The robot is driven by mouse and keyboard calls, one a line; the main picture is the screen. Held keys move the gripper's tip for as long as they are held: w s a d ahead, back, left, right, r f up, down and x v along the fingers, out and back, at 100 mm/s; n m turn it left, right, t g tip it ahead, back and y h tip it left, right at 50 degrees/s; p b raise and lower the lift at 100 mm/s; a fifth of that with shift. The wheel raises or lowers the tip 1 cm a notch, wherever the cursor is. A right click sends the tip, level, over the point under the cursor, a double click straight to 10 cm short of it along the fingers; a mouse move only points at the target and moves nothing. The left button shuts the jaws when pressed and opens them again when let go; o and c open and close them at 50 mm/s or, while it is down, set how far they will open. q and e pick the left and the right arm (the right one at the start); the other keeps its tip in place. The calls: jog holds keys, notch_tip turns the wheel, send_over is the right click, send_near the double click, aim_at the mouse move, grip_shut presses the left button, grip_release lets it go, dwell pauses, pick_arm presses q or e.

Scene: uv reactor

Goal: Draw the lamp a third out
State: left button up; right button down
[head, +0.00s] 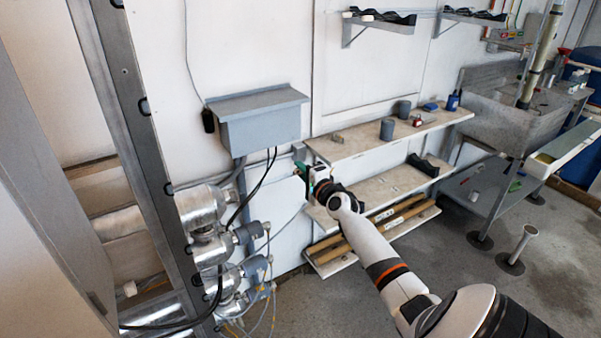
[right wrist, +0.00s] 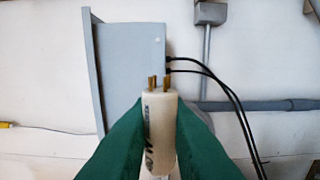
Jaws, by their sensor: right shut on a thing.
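My right gripper (head: 305,173) has green fingers and is in front of the white wall, right of and below the grey wall box. In the right wrist view, the gripper (right wrist: 160,122) is shut on a white plug-like end piece (right wrist: 160,130) with brass pins and dark print. I cannot tell whether this is the lamp's end or a connector. The pins point away from the wrist, with no socket around them. The steel reactor tubes (head: 205,205) with grey end caps (head: 247,233) stand at the left. No lamp tube shows clearly. My left gripper is not in view.
The grey wall box (head: 258,118) has black cables (head: 262,180) hanging down to the reactor. A wall shelf (head: 350,140) with small containers is at the right. A steel sink (head: 515,115) stands farther right. The grey floor (head: 340,305) is clear in front.

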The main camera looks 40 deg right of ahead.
jog(key=s+d+b, duration=0.1)
jog(key=d+b, duration=0.4)
jog(key=d, duration=0.1)
jog(key=shift+s+d+f, duration=0.15)
jog(key=shift+s+f, duration=0.15)
